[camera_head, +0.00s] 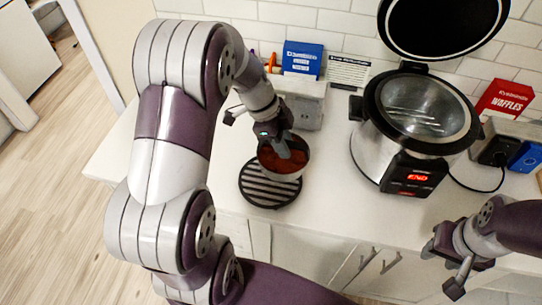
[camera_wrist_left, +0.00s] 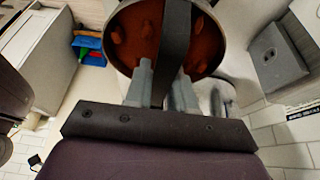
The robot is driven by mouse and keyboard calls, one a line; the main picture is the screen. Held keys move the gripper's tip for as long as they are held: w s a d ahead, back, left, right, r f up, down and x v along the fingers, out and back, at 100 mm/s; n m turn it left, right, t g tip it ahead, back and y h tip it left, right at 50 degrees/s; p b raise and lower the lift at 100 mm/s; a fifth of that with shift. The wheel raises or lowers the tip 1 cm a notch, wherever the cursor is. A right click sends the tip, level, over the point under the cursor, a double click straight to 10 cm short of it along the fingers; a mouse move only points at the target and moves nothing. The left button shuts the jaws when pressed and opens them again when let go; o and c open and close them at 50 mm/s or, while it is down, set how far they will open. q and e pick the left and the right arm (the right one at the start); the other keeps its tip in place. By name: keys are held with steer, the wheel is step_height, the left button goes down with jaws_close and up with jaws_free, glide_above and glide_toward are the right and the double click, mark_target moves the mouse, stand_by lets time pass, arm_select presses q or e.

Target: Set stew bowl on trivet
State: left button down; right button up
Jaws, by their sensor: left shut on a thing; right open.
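The stew bowl (camera_head: 285,175) is pale outside with red-brown stew inside. My left gripper (camera_head: 286,150) is shut on it from above. The left wrist view shows the stew bowl (camera_wrist_left: 133,35) with lumps in the stew, and my left gripper's fingers (camera_wrist_left: 165,75) at its near side. The trivet (camera_head: 257,196) is a round black slatted disc on the counter. The bowl overlaps its back right part in the head view; I cannot tell whether they touch. My right gripper (camera_head: 449,266) is open and empty in front of the counter at lower right.
A cooker (camera_head: 385,165) with raised lid stands right of the bowl on the white counter (camera_head: 325,205). A grey device (camera_head: 308,112), a blue box (camera_head: 302,60) and a sign (camera_head: 347,72) stand behind. A red waffles box (camera_head: 505,98) is far right. The counter between trivet and cooker is clear.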

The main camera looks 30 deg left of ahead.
mark_target(266, 152)
arm_select(q)
steer(key=a+f, duration=0.3)
steer(key=shift+s+p, duration=0.4)
steer(key=f, duration=0.2)
steer(key=f+p, duration=0.1)
steer(key=shift+s+d+f, duration=0.1)
steer(key=shift+s, duration=0.2)
steer(key=shift+w+f, duration=0.1)
steer(key=shift+f, duration=0.05)
steer(key=shift+w+f+b, duration=0.1)
steer(key=shift+f+b, duration=0.05)
steer(key=shift+b, duration=0.15)
steer(key=c, duration=1)
jaws_free()
arm_select(e)
steer(key=shift+w+r, duration=0.4)
steer(key=shift+r, duration=0.45)
